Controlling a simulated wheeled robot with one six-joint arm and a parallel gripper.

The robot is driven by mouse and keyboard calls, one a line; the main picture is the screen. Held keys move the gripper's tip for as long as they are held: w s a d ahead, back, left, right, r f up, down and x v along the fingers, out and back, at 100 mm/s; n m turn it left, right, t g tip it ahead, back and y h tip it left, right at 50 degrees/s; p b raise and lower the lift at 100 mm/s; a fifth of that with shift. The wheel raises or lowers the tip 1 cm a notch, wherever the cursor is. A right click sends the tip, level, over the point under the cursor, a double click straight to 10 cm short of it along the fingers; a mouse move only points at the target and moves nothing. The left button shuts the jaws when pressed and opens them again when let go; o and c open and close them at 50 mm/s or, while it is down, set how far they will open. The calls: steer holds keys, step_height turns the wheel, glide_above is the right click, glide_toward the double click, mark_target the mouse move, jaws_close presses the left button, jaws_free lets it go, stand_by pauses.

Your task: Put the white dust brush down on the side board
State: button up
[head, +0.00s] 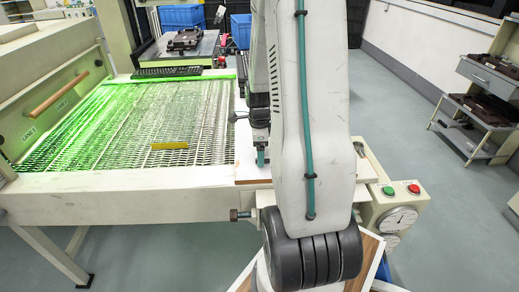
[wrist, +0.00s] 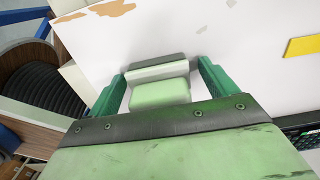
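The white dust brush (wrist: 158,72) shows in the wrist view as a pale block with a dark grey strip along its far edge. The pale surface of the side board (wrist: 180,32) lies beyond the brush, with worn brown patches. I cannot tell whether the brush touches it. In the head view my gripper (head: 262,157) is low over the side board (head: 246,165) at the machine's near right corner. My arm hides part of the board, and the brush is not distinct there.
A wire mesh bed (head: 130,125) under green light lies left of the board, with a yellow bar (head: 170,146) on it. A control box with buttons and gauges (head: 395,205) stands at the right.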

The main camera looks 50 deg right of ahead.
step_height(320, 180, up, 12)
steer(key=shift+f, duration=0.1)
steer(key=s+a+r+n, duration=0.1)
steer(key=a+r+n, duration=0.4)
steer(key=a+n, duration=0.3)
steer(key=s+a+r+n, duration=0.1)
steer(key=a+r+n, duration=0.45)
steer(key=a, duration=0.55)
steer(key=s+a+r+n+t, duration=0.1)
steer(key=s+a+r+n, duration=0.1)
steer(key=s+a+n, duration=0.9)
steer(key=shift+n, duration=1.65)
